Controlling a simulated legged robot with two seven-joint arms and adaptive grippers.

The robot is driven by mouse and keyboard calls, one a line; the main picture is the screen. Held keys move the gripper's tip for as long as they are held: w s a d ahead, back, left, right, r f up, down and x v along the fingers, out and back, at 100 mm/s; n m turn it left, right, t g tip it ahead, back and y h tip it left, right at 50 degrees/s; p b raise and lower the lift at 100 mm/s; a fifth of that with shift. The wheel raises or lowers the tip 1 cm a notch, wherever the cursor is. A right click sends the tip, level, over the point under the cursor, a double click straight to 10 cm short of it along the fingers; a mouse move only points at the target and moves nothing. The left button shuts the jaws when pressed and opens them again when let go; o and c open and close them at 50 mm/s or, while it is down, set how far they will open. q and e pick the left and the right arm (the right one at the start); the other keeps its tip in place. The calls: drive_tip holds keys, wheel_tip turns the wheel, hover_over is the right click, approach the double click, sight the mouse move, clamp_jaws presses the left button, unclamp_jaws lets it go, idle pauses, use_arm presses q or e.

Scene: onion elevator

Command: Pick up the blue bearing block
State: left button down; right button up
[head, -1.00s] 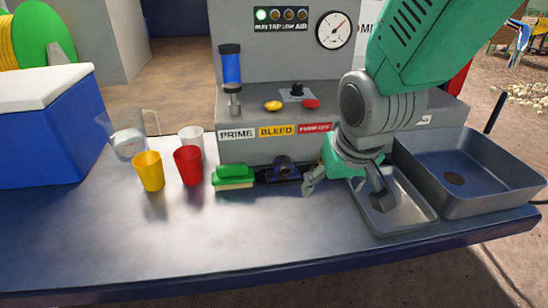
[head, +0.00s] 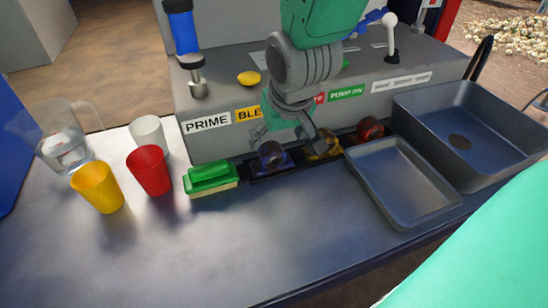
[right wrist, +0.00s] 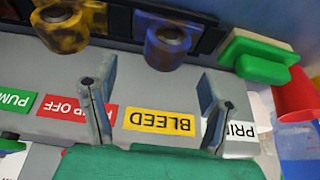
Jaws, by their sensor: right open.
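The blue bearing block (head: 273,156), with a dark round bore, sits in the left slot of a dark rack (head: 259,171) along the front of the grey console. In the right wrist view the blue block (right wrist: 165,42) shows beyond and between the fingers. My right gripper (head: 291,136) is open and empty, pointing down just above the rack, near the blue block and the yellow one. Its two fingers are wide apart in the right wrist view (right wrist: 160,95), with the BLEED label between them. My left gripper is in neither view.
A yellow block (head: 322,147) and a red block (head: 370,129) sit right of the blue one. A green sponge (head: 211,179) lies close on its left, then red (head: 150,171), yellow and white cups. A grey tray (head: 405,185) and sink are at right. The front bench is clear.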

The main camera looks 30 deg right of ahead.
sight(270, 147)
drive_tip(key=shift+x, duration=0.8)
drive_tip(key=shift+w+a+f, duration=0.15)
drive_tip(key=shift+a+f, duration=0.1)
drive_tip(key=shift+a, duration=0.4)
drive_tip(key=shift+w+a+f+b, duration=0.1)
drive_tip(key=shift+a+f+b, duration=0.05)
drive_tip(key=shift+f+b, duration=0.15)
drive_tip(key=f, duration=0.1)
drive_tip(key=w+d+f, duration=0.1)
drive_tip(key=f+b, duration=0.1)
drive_tip(key=f, duration=0.1)
drive_tip(key=shift+w+d, duration=0.35)
drive_tip(key=shift+d, duration=0.25)
drive_tip(key=shift+a+r, duration=0.1)
drive_tip(key=shift+a, duration=0.35)
drive_tip(key=c, duration=1.5)
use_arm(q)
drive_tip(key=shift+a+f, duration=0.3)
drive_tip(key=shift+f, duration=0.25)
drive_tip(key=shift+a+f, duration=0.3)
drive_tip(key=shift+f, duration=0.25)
use_arm(e)
drive_tip(key=shift+a, duration=0.1)
clamp_jaws()
